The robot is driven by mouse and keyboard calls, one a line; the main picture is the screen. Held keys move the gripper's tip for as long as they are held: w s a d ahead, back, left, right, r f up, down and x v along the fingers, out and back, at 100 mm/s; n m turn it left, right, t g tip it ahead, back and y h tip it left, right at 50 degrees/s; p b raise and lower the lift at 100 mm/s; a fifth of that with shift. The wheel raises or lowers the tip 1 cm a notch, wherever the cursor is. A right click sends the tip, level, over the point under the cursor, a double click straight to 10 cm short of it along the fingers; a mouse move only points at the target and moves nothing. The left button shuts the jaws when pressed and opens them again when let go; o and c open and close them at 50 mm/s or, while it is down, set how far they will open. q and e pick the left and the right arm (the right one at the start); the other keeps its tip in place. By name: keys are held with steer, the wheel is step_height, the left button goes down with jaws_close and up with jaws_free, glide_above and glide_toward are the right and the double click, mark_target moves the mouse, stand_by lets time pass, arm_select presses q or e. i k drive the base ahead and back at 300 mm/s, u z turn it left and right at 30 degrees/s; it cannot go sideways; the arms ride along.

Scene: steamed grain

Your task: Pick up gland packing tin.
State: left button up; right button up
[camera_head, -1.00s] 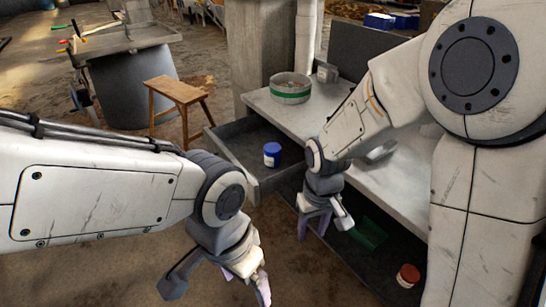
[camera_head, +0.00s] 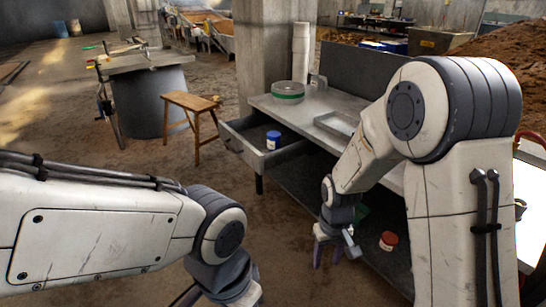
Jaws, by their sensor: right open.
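No label can be read, so I cannot tell which container is the gland packing tin. A blue-lidded tin (camera_head: 273,140) stands upright in the open drawer (camera_head: 288,154). A small red-topped tin (camera_head: 389,240) stands on the dark lower shelf under the bench. A wide round tin with a green band (camera_head: 288,92) stands on the bench top. My right gripper (camera_head: 328,252) is open and empty, pointing down in front of the lower shelf, left of the red tin and apart from it. My left gripper is mostly cut off at the bottom edge, so its jaws are hidden.
The grey bench top (camera_head: 313,102) holds a shallow tray (camera_head: 338,124). A green item (camera_head: 362,211) on the lower shelf is partly hidden by my right arm. A wooden stool (camera_head: 190,103) stands left of the drawer. The floor between stool and bench is clear.

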mark_target(273, 138)
steer(key=u, duration=0.6)
steer(key=i, duration=0.4)
steer(key=u, duration=0.6)
steer(key=i, duration=2.5)
steer(key=z, duration=1.5)
steer(key=i, duration=0.75)
steer(key=z, duration=0.75)
